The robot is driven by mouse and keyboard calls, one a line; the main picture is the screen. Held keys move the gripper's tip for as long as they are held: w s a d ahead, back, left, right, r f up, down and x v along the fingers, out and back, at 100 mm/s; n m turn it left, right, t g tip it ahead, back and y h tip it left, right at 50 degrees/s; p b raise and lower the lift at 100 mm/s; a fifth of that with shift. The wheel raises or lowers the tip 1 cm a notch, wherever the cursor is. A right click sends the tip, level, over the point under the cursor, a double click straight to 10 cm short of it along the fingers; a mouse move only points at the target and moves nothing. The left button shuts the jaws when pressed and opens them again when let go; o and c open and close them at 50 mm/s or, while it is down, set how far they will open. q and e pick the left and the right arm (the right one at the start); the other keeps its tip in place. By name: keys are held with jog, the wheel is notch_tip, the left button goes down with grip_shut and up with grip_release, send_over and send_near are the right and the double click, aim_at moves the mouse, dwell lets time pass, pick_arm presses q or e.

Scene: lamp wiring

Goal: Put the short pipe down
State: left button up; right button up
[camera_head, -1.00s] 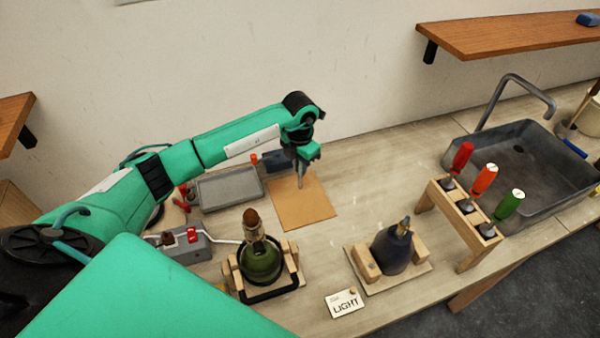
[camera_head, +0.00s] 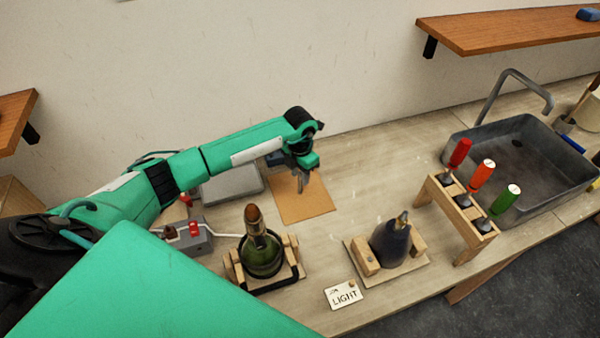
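My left gripper (camera_head: 301,181) points down over the brown mat (camera_head: 312,207) at the back of the bench. Its fingertips are small and dark here, low over the mat's upper part. I cannot make out whether they are open or shut, or whether anything is between them. I cannot pick out the short pipe in this view. My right gripper is not in view.
A grey tray (camera_head: 232,190) lies left of the mat, partly behind my arm. A green bottle (camera_head: 263,258) and a dark bottle (camera_head: 390,246) sit in wooden holders in front. A screwdriver rack (camera_head: 445,197) and sink (camera_head: 535,165) are right. Bench right of the mat is clear.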

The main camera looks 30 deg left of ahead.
pick_arm(q)
jog(key=shift+r, duration=0.4)
notch_tip(320, 180, up, 12)
jog(key=b, duration=0.5)
jog(key=shift+f, duration=0.2)
